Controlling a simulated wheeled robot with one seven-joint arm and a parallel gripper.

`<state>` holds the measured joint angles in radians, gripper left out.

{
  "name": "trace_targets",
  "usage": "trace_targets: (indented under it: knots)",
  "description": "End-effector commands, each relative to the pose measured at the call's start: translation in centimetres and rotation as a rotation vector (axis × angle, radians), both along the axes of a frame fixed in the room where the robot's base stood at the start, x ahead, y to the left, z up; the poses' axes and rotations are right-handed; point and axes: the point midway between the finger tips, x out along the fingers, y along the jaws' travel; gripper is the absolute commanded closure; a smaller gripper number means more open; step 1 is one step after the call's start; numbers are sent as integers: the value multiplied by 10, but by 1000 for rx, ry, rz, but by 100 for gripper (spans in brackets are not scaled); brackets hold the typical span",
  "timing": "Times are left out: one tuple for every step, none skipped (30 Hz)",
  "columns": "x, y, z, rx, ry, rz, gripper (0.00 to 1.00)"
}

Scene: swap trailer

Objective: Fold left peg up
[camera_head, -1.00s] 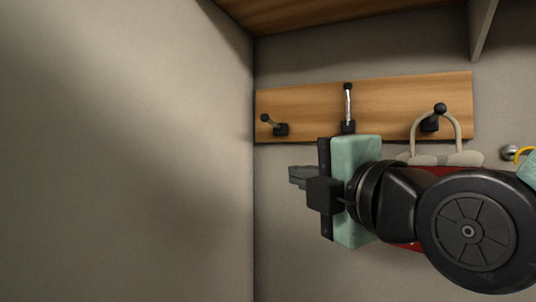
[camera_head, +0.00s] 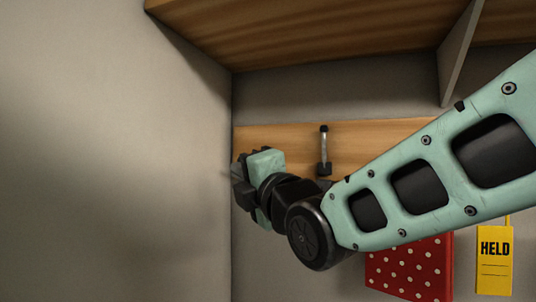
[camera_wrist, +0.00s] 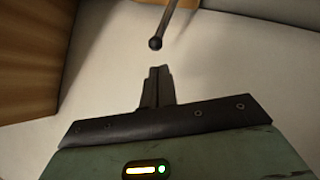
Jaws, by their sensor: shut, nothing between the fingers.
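The wooden peg board (camera_head: 280,136) runs along the back wall. Its middle peg (camera_head: 324,150) stands folded up in the head view. The left peg is hidden behind my gripper (camera_head: 238,172) in the head view. In the wrist view a metal peg with a dark ball tip (camera_wrist: 156,43), seemingly the left peg, sticks out toward my gripper (camera_wrist: 158,72). My gripper's fingers are shut and empty, with the ball just beyond their tips; I cannot tell whether they touch.
A plain wall (camera_head: 110,170) stands close on the left. A wooden shelf (camera_head: 300,30) with a grey divider (camera_head: 460,50) is above the board. A red dotted item (camera_head: 410,270) and a yellow "HELD" tag (camera_head: 495,262) hang at the lower right.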

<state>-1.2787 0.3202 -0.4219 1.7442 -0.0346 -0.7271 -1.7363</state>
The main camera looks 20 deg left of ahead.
Motion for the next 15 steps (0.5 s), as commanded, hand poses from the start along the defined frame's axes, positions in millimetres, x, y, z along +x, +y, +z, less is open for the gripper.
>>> trace_targets:
  knots:
    - [5,1,6,-1,0,-1,100]
    - [8,1,6,0,0,-1,100]
    - [10,2,7,-1,0,-1,100]
    - [12,2,7,-1,0,-1,100]
    - [13,2,7,-1,1,0,100]
    - [15,2,7,0,1,0,100]
    - [15,2,7,0,1,0,100]
    - [16,2,7,0,1,0,100]
    - [16,2,7,1,1,0,100]
    - [16,2,7,1,1,0,100]
    - [16,2,7,1,1,0,100]
    - [16,2,7,1,2,1,100]
    - [16,2,6,1,2,1,100]
    - [16,2,6,1,2,1,100]
    - [16,2,6,1,2,1,100]
